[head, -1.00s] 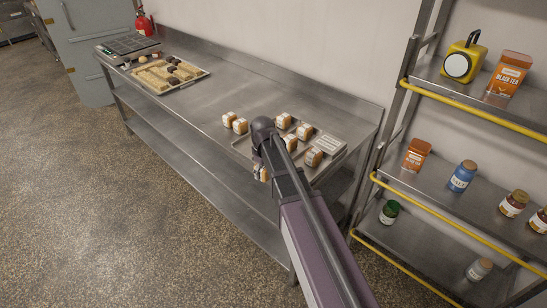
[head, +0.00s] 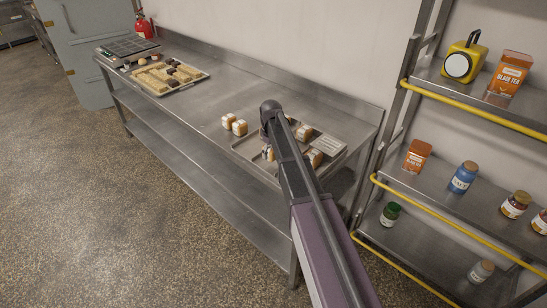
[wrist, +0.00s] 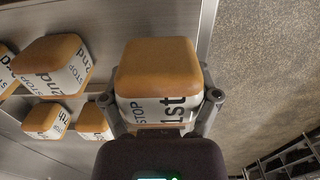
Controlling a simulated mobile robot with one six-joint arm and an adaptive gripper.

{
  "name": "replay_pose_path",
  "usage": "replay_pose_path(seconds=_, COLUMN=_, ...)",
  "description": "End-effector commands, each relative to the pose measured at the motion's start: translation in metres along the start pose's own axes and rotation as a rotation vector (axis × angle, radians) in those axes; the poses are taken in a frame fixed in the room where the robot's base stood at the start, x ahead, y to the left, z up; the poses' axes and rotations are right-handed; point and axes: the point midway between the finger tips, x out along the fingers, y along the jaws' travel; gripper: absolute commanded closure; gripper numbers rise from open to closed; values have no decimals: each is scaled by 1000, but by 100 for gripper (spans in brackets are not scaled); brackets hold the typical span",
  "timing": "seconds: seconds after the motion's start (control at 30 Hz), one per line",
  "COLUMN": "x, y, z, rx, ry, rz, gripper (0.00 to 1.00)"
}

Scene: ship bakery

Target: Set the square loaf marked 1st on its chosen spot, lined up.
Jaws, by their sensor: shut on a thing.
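The square loaf marked 1st (wrist: 157,67) has a brown crust and a white band printed "STOP" and "1st". In the wrist view my gripper (wrist: 165,100) is shut on it, with a finger on each side. In the head view my gripper (head: 267,153) is over the front-left part of a shallow metal tray (head: 243,149) on the steel bench. My arm hides most of the held loaf there. I cannot tell whether it touches the tray. The chosen spot is not clearly marked in view.
Two banded loaves (head: 240,127) stand left of the tray; others (head: 304,132) stand in it. Loaves marked 2nd (wrist: 52,65) show left in the wrist view. A pastry tray (head: 165,88) is farther left, with clear bench between.

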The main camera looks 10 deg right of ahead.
Motion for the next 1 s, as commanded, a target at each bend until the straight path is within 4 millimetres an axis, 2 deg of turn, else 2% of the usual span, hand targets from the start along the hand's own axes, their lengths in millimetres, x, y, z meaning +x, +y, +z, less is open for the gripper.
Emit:
replay_pose_path(seconds=0.2, x=0, y=1, z=-1, rx=0, ry=0, rz=0, gripper=70)
replay_pose_path(seconds=0.37, x=2, y=12, z=-9, rx=1, ry=0, rz=0, gripper=70)
replay_pose_path(seconds=0.7, x=32, y=10, z=-7, rx=-1, ry=0, rz=0, gripper=70)
replay_pose_path(seconds=1.0, x=37, y=10, z=-8, rx=-1, ry=0, rz=0, gripper=70)
